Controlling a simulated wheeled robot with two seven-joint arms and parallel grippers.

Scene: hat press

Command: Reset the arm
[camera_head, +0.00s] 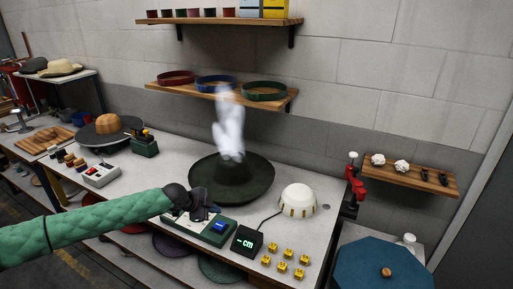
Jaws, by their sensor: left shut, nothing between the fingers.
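My left arm comes in from the left in a green quilted sleeve. My left gripper (205,212) is dark and shut, with nothing seen in it. It is over or beside a green control box (215,234) with a blue button (220,226), near the table's front edge. Behind it a dark green wide-brimmed hat (258,183) lies on the table. A white plume, like steam (230,125), stands over the hat's middle and hides part of its crown. My right gripper is not in view.
A white dome (298,200), a small display reading "cm" (246,242) and several yellow blocks (283,262) sit to the right on the table (165,155). A blue round piece (375,270) stands at lower right. A shelf with coloured bands (215,84) is above.

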